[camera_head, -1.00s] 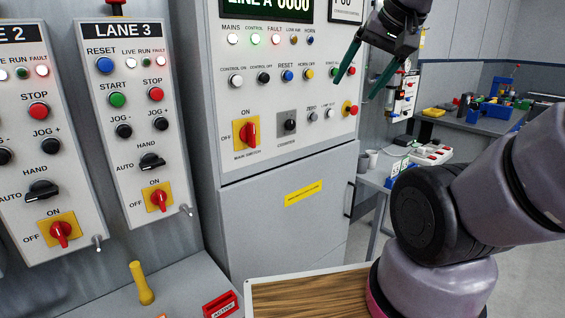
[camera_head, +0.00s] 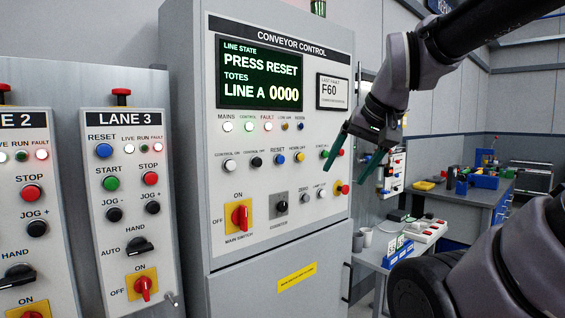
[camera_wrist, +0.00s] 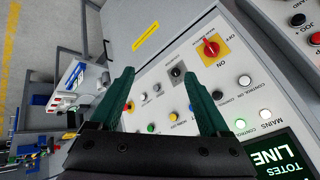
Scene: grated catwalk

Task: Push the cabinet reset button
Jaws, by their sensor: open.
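The grey conveyor control cabinet (camera_head: 225,190) stands in the middle of the head view, its screen (camera_head: 260,75) reading PRESS RESET. Its blue reset button (camera_head: 278,159) sits in the middle of the button row, between a black and a yellow button. My gripper (camera_head: 354,167) is open and empty, with green fingers, at the right edge of the panel and apart from the reset button in the picture. In the wrist view the open fingers (camera_wrist: 158,75) lie over the panel picture. The right finger covers part of the button row there, and the blue button is hard to make out.
The lane 3 box (camera_head: 120,200) at left has its own blue reset button (camera_head: 104,151). A red main switch (camera_head: 240,216) and a red-on-yellow stop button (camera_head: 340,188) are on the cabinet. A side table (camera_head: 405,262) and workbench (camera_head: 478,208) stand at right.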

